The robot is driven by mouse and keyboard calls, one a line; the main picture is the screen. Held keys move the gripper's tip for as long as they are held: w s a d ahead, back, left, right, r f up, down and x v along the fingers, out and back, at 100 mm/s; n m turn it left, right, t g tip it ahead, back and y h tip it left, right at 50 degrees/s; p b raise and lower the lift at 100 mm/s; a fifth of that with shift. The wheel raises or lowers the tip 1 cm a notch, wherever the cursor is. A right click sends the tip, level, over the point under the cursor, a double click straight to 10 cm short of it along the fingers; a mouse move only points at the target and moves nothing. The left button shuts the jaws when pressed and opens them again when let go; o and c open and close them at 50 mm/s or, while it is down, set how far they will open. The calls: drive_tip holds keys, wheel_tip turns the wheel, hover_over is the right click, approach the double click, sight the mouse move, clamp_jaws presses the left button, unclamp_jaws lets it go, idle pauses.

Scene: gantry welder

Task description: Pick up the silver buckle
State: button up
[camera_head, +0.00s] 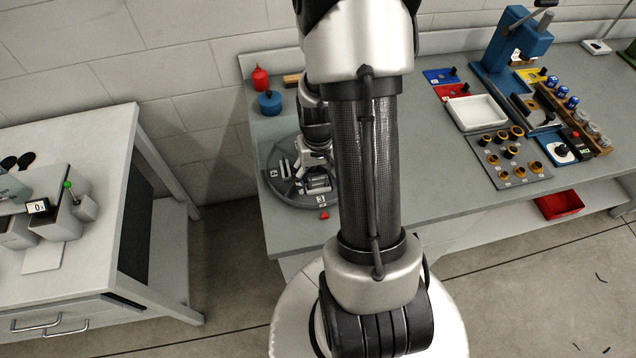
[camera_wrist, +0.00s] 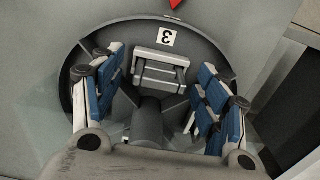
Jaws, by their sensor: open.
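The silver buckle (camera_wrist: 160,68) lies in the section marked 3 of a round grey divided dish (camera_wrist: 70,88), in the wrist view. In the head view the dish (camera_head: 277,187) sits on the bench's left end, and the buckle (camera_head: 319,185) shows partly below my gripper (camera_head: 316,168). My gripper (camera_wrist: 160,88) is open, with its blue-padded fingers on either side of the buckle and a gap showing at both sides. I cannot tell its exact height above the buckle. My wrist hides the dish's near part in the wrist view.
A red pointer (camera_head: 323,215) lies by the dish's front rim. A blue pot (camera_head: 269,103) and a red bottle (camera_head: 260,77) stand behind the dish. A white tray (camera_head: 477,112) and a grey plate of several black-and-yellow parts (camera_head: 520,177) are farther right. A separate table (camera_head: 85,145) stands left.

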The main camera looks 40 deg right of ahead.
drive_tip(key=shift+c, duration=0.6)
drive_tip(key=c, duration=1)
drive_tip(key=shift+r, duration=0.1)
drive_tip(key=shift+c, duration=0.2)
